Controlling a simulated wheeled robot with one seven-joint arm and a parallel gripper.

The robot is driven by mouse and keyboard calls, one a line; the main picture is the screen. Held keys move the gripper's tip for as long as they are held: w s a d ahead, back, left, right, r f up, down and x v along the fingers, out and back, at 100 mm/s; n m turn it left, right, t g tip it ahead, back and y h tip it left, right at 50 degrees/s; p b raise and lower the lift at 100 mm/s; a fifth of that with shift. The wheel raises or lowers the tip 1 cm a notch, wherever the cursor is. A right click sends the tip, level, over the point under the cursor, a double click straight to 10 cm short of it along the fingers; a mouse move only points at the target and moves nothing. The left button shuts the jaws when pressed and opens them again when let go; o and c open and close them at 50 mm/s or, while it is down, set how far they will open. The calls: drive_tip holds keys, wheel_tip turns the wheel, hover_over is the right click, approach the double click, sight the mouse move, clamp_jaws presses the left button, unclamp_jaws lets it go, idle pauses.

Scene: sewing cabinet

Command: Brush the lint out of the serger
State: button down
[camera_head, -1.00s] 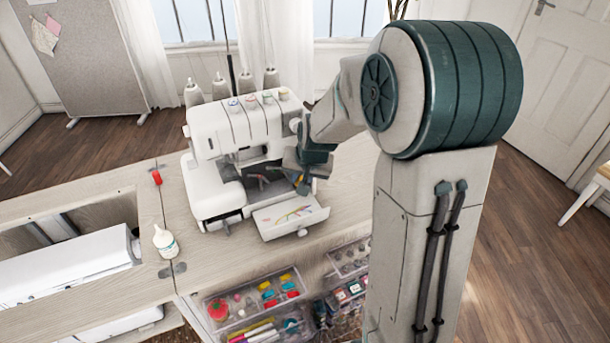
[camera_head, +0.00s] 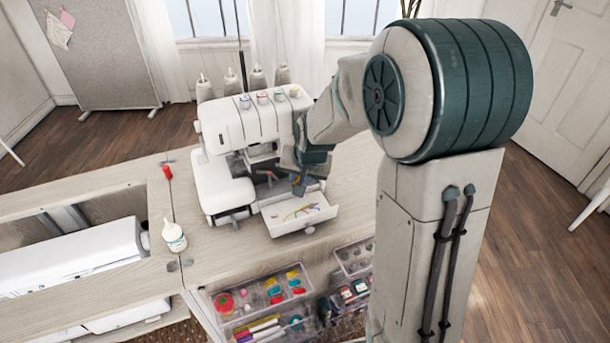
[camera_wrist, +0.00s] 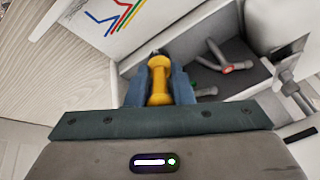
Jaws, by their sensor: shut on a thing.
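The white serger (camera_head: 240,140) stands on the wooden cabinet top. Its front cover (camera_head: 300,212) is folded down and shows coloured threading lines. It also shows in the wrist view (camera_wrist: 85,22). My gripper (camera_head: 299,188) is at the right part of the serger's opening, above the cover. In the wrist view my gripper (camera_wrist: 158,85) is shut on a yellow handle (camera_wrist: 159,80), which seems to be the lint brush. The brush's far end is hidden. Grey metal parts (camera_wrist: 222,58), one with a red mark, lie in the opening beside it. I cannot make out any lint.
A white bottle (camera_head: 174,236) and a red-handled tool (camera_head: 167,172) stand or lie left of the serger. Clear trays (camera_head: 265,293) of notions sit below the front edge. A sunken bay with a white machine (camera_head: 80,262) is at left.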

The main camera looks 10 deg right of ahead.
drive_tip(key=shift+a, duration=0.25)
drive_tip(key=shift+s+a, duration=0.25)
drive_tip(key=shift+a, duration=0.65)
drive_tip(key=shift+s+a+f+b, duration=0.1)
drive_tip(key=shift+s+a+b, duration=0.1)
drive_tip(key=shift+a, duration=0.35)
drive_tip(key=shift+s+a+b, duration=0.1)
drive_tip(key=shift+a+b, duration=0.05)
drive_tip(key=shift+a, duration=0.35)
drive_tip(key=shift+s+a, duration=0.1)
drive_tip(key=shift+a, duration=0.95)
drive_tip(key=shift+b, duration=0.3)
drive_tip(key=shift+s+a+b, duration=0.2)
drive_tip(key=shift+a+b, duration=0.2)
drive_tip(key=shift+a, duration=0.55)
